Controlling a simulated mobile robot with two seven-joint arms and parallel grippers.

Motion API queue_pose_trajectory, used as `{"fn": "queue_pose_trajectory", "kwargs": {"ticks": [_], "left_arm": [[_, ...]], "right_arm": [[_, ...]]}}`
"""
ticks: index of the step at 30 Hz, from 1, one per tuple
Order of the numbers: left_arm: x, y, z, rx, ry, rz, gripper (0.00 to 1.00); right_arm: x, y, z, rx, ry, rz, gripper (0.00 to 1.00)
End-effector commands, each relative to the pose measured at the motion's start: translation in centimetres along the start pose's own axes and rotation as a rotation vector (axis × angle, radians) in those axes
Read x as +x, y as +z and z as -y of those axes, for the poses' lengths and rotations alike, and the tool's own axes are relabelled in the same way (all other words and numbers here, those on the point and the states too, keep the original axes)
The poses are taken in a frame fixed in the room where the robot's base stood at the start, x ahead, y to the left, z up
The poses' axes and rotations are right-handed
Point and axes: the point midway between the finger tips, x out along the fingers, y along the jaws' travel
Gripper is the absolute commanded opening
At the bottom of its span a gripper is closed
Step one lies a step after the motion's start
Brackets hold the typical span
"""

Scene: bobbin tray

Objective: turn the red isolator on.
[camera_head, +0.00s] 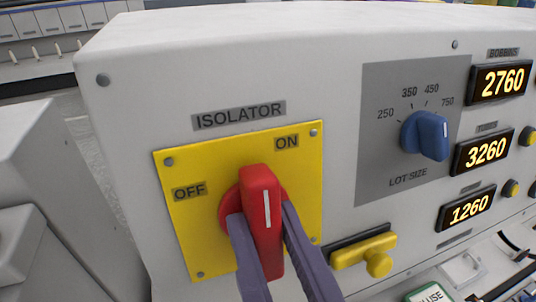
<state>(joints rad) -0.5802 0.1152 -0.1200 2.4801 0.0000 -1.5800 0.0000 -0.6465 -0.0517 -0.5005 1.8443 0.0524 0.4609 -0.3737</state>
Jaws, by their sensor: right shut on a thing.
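The red isolator handle (257,178) stands on a round red base on a yellow plate (210,246). The plate has an OFF label (189,191) at the left and an ON label (287,142) at the upper right. The handle is close to upright, and its white line points about straight up, between OFF and ON and nearer to ON. My right gripper (262,216) comes from below with one purple finger on each side of the handle, shut on it. The fingers hide part of the red base. My left gripper is not in view.
On the same pale panel, a blue lot size knob (426,134) is at the right. A yellow latch (364,250) sticks out right of my fingers. Lit displays (500,82) line the right side. Another pale cabinet (30,190) stands at the left, across a gap.

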Motion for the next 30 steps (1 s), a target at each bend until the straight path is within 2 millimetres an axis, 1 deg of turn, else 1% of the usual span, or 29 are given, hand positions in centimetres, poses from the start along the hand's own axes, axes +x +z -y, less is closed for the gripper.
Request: {"fn": "queue_pose_trajectory", "kwargs": {"ticks": [10, 11, 18, 26, 28, 30], "left_arm": [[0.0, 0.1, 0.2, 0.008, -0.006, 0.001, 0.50], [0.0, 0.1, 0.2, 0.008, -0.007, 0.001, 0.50], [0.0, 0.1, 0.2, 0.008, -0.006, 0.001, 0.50], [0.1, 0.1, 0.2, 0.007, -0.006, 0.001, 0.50], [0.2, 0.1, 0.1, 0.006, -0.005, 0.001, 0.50], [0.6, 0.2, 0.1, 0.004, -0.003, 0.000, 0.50]], "right_arm": [[0.0, 0.1, 0.0, 0.006, 0.001, 0.005, 0.00], [0.0, 0.1, 0.0, 0.006, 0.001, 0.005, 0.27], [0.0, 0.1, 0.0, 0.004, 0.001, 0.002, 0.54], [-0.1, 0.1, 0.0, 0.003, 0.001, 0.002, 0.55], [-0.6, 0.2, 0.0, 0.003, 0.000, 0.003, 0.55], [-1.5, 0.3, 0.0, 0.002, 0.000, 0.004, 0.55]]}}
